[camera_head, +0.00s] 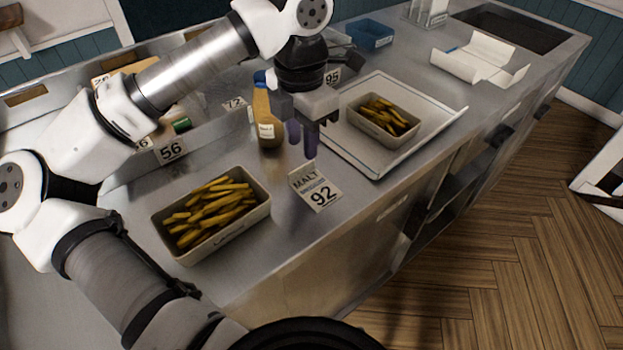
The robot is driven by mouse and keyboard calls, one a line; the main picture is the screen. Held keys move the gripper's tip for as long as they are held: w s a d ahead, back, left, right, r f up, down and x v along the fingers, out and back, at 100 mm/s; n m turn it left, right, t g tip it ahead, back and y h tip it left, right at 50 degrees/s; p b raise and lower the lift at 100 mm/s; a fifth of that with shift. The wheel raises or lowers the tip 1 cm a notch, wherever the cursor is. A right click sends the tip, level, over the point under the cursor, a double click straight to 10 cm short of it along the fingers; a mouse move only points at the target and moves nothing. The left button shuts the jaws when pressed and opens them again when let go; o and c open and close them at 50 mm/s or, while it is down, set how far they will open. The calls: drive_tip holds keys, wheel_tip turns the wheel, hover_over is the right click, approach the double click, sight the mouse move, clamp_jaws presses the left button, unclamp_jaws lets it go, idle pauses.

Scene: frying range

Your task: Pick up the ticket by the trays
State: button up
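A white ticket (315,186) printed "MALT" and "92" lies on the steel counter, between two trays of chips. One chip tray (258,216) is to its lower left. The other chip tray (413,133) is to its upper right, on a large pale tray (452,112). My gripper (302,146) points down just behind and above the ticket, apart from it. Its two dark fingertips look separated with nothing seen between them, so it appears open and empty. Other number tickets stand farther back, including "56" (171,150), "72" (235,103) and "95" (333,76).
A sauce bottle (267,121) with a blue cap stands close left of my gripper. A blue container (370,33) and an open white box (479,59) are toward the back. The counter's front edge runs just right of the ticket. Bare counter lies around the ticket's front side.

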sight(316, 185)
wheel_tip(316, 185, down, 5)
drive_tip(key=shift+s+d+p, duration=0.1)
drive_tip(key=shift+p, duration=0.75)
drive_tip(key=shift+c, duration=0.4)
clamp_jaws()
